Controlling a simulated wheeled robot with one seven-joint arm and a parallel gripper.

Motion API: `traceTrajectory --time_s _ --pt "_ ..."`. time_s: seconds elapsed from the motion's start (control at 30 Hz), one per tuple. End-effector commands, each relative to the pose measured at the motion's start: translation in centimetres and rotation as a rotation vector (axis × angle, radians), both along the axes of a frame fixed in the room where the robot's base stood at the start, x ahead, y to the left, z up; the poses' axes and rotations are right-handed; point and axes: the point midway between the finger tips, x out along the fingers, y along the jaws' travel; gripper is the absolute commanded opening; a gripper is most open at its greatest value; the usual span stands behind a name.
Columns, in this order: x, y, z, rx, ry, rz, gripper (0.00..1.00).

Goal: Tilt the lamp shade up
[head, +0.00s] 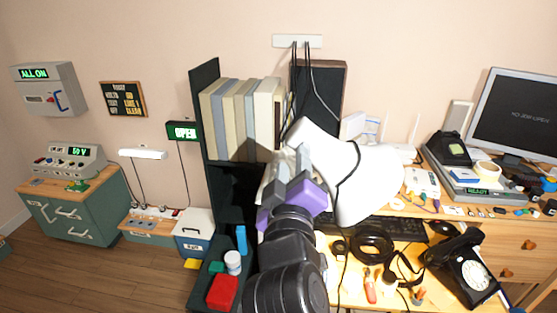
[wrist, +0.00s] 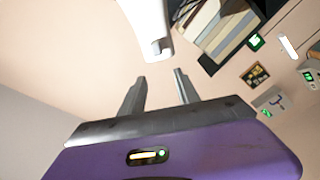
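The white lamp shade (head: 368,182) is a large cone over the desk, its narrow end up and left and its wide end down and right. A dark cable crosses in front of it. My purple gripper (head: 292,157) is by the left side of its narrow end. In the wrist view, a white part that looks like the narrow end of the shade (wrist: 148,28) lies just beyond my gripper (wrist: 159,75). The fingers are spread with a gap and nothing between them. I cannot tell whether a fingertip touches the shade.
A dark shelf with several books (head: 240,118) stands behind and left of my arm.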

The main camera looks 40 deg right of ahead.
Motion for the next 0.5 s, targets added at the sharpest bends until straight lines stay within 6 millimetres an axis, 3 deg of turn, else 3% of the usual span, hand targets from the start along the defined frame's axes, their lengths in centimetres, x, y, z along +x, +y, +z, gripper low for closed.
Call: traceTrajectory --time_s 0.2,0.5 --pt "-1.3 -1.6 -1.6 0.022 0.078 -0.084 0.38" --pt "1.2 -4.8 -1.5 0.020 0.081 -0.084 0.38"
